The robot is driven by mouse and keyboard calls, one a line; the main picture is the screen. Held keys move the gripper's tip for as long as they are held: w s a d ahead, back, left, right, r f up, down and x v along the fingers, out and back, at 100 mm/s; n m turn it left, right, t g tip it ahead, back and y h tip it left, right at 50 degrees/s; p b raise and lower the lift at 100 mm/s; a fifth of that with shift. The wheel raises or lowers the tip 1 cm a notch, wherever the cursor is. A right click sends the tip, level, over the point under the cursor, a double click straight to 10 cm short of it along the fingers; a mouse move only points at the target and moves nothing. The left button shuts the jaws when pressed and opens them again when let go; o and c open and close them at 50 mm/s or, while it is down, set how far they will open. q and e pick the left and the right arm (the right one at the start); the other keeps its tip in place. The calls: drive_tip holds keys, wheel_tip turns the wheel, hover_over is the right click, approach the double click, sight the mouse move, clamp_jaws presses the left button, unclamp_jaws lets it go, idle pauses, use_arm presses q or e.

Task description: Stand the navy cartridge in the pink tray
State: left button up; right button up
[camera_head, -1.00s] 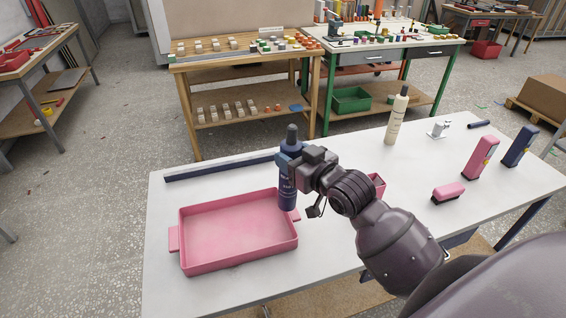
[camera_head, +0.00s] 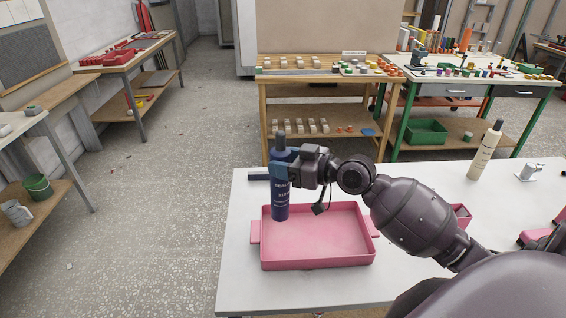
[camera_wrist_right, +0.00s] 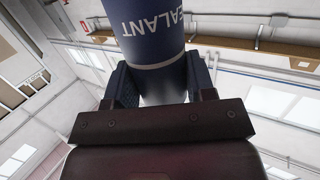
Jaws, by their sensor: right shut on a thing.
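The navy cartridge (camera_head: 280,196) is upright, with lettering on its side and a dark nozzle on top. My right gripper (camera_head: 284,171) is shut on it. In the head view the cartridge overlaps the back left corner of the pink tray (camera_head: 318,265); I cannot tell its exact height over the tray. The tray lies on the white table and looks empty. In the right wrist view the cartridge (camera_wrist_right: 150,40) sits between both fingers (camera_wrist_right: 155,85), with the word SEALANT showing upside down. My left gripper is not in view.
A cream bottle (camera_head: 486,150) stands at the table's back right. A dark bar (camera_head: 259,176) lies behind the cartridge. A small pink container (camera_head: 462,214) is partly hidden behind my right arm. The white table (camera_head: 240,285) is clear left and in front of the tray.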

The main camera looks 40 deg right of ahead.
sight(286, 195)
wheel_tip(286, 195, down, 6)
drive_tip(key=b, duration=0.5)
drive_tip(key=shift+s+d+f, duration=0.15)
drive_tip(key=shift+f, duration=0.05)
use_arm(q)
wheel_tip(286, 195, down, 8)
drive_tip(key=b, duration=0.2)
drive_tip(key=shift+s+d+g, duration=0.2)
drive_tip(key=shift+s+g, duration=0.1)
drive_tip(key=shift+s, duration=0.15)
use_arm(e)
drive_tip(key=shift+f, duration=1.15)
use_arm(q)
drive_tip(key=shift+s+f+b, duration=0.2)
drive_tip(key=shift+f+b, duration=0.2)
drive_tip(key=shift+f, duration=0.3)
use_arm(e)
drive_tip(key=shift+f, duration=0.6)
drive_tip(key=o, duration=1.4)
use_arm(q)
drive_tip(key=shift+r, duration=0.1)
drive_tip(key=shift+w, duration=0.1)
